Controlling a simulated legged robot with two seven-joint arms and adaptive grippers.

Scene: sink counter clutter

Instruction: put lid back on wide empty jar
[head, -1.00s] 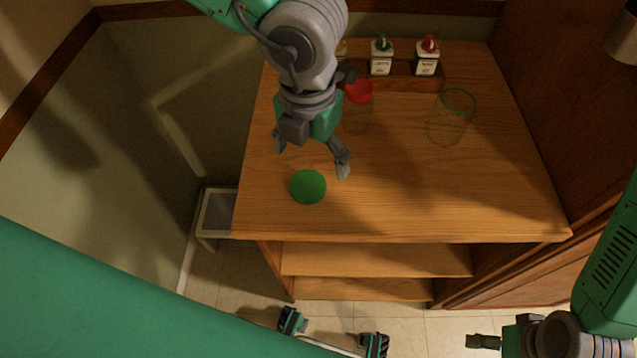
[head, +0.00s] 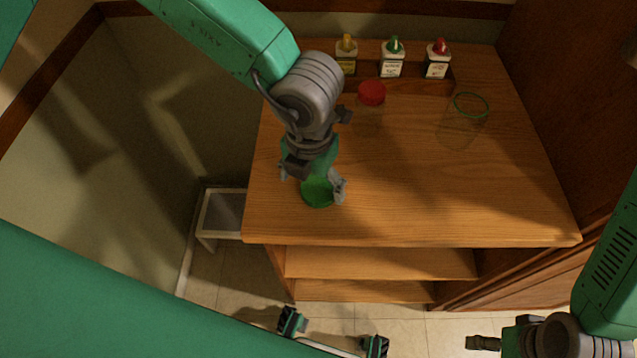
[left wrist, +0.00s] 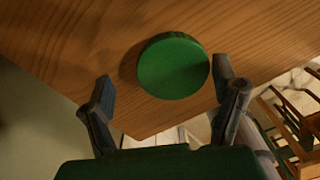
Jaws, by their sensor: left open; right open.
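The round green lid (head: 318,197) lies flat on the wooden counter near its front left. My left gripper (head: 314,186) is open above it in the head view and covers part of it. In the left wrist view the lid (left wrist: 173,67) lies between the spread fingers (left wrist: 164,78), and I see no grip on it. The wide, clear, empty jar (head: 462,125) with a green rim stands uncovered at the right of the counter. My right gripper (head: 484,342) is open at the bottom right, away from the counter.
A clear jar with a red lid (head: 372,93) stands at the back, near the left arm. Behind it are bottles with yellow (head: 346,55), green (head: 392,60) and red (head: 437,60) tops. The counter's middle and front right (head: 440,200) are clear.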

